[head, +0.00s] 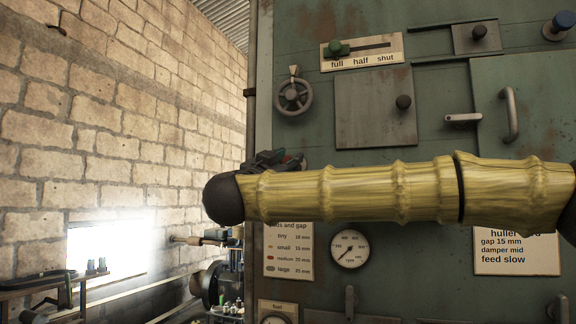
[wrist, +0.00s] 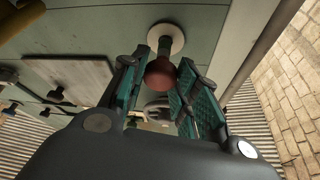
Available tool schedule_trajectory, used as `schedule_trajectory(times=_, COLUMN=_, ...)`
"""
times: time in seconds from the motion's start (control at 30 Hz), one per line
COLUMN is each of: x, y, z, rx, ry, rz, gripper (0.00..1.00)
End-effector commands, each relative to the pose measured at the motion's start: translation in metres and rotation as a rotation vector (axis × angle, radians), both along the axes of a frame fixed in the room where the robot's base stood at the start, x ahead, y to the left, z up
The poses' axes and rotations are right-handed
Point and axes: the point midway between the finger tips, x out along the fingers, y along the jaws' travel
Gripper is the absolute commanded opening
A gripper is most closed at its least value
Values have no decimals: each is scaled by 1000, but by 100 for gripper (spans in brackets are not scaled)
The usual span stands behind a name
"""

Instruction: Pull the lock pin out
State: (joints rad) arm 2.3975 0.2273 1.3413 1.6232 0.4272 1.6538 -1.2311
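In the wrist view, a lock pin (wrist: 159,77) with a red-brown rounded knob and a green stem stands out from a round pale plate on the green panel. My gripper (wrist: 163,72) has its two teal-padded fingers close on either side of the knob. They appear to touch it, and the stem shows beyond the fingertips. In the head view, my yellow ribbed arm crosses the panel and hides most of the gripper.
The green machine front carries a handwheel (head: 293,96), a slider with a green knob (head: 339,48), a square plate (head: 374,107), a handle (head: 510,115) and a round gauge (head: 349,250). A blue knob (head: 560,24) is at top right. A brick wall (head: 120,120) stands at the left.

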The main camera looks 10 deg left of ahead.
Motion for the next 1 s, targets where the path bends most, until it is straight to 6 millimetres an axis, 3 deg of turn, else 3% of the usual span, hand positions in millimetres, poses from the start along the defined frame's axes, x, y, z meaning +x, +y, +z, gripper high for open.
schedule_trajectory(times=0.03, x=-1, y=2, z=-1, rx=-2, ry=1, rz=3, gripper=40)
schedule_trajectory(times=0.1, x=-1, y=1, z=-1, rx=-2, ry=1, rz=2, gripper=52)
schedule_trajectory(times=0.57, x=-8, y=4, z=-4, rx=-2, ry=-1, rz=1, gripper=52)
schedule_trajectory(times=1.0, x=-73, y=29, z=-30, rx=-3, ry=-2, rz=1, gripper=52)
